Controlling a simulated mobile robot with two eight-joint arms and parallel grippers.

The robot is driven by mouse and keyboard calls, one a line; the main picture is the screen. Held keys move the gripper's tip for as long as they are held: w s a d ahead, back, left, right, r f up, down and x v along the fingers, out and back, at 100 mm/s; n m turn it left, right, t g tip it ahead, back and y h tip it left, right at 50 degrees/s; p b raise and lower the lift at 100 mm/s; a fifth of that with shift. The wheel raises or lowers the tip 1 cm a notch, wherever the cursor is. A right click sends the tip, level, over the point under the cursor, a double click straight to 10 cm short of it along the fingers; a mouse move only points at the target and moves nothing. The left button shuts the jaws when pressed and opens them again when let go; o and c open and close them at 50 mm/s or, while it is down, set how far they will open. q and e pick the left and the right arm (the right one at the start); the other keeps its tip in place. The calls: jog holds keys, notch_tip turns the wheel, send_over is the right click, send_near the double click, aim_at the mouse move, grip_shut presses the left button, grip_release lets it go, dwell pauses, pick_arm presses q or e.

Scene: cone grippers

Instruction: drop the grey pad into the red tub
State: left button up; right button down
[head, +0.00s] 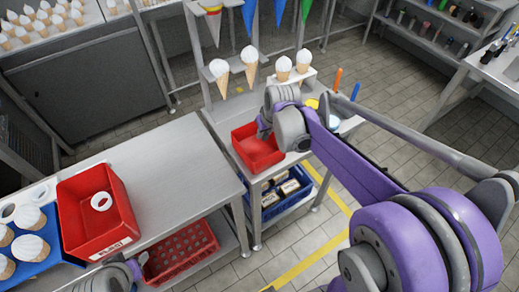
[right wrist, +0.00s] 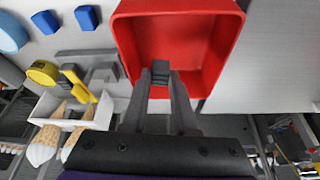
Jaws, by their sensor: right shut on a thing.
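The grey pad (right wrist: 160,72) is a small dark block between the fingertips of my right gripper (right wrist: 160,82) in the right wrist view. The fingers are shut on it. The red tub (right wrist: 222,40) is behind the pad in that view, and its visible inside looks empty. In the head view the red tub (head: 257,155) stands on the small middle table, with my right gripper (head: 264,130) at its upper right edge. The pad is hidden there. Part of my left arm shows at the bottom left, and its jaws cannot be made out.
A larger red bin (head: 95,205) with a white ring (head: 101,201) stands on the left table. A blue tray (head: 40,257) of white-topped cones is beside it. Cones in a white holder (head: 290,78) stand behind the tub. A blue crate (head: 290,200) is below.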

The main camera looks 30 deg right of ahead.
jog(key=shift+w, duration=0.1)
jog(key=c, duration=0.6)
grip_release()
jog(key=shift+r, duration=0.1)
jog(key=v, duration=1)
jog(key=shift+r+p, duration=0.4)
jog(key=shift+n+t, duration=0.3)
jog(key=shift+t, duration=0.3)
jog(key=s+a+f, duration=0.3)
jog(key=s, duration=0.2)
jog(key=s+a+f, duration=0.3)
jog(key=s+f, duration=0.1)
jog(key=s+a+f, duration=0.3)
jog(key=s+a, duration=0.1)
jog(key=s, duration=0.1)
jog(key=shift+s+f, duration=0.3)
jog(key=shift+f, duration=0.1)
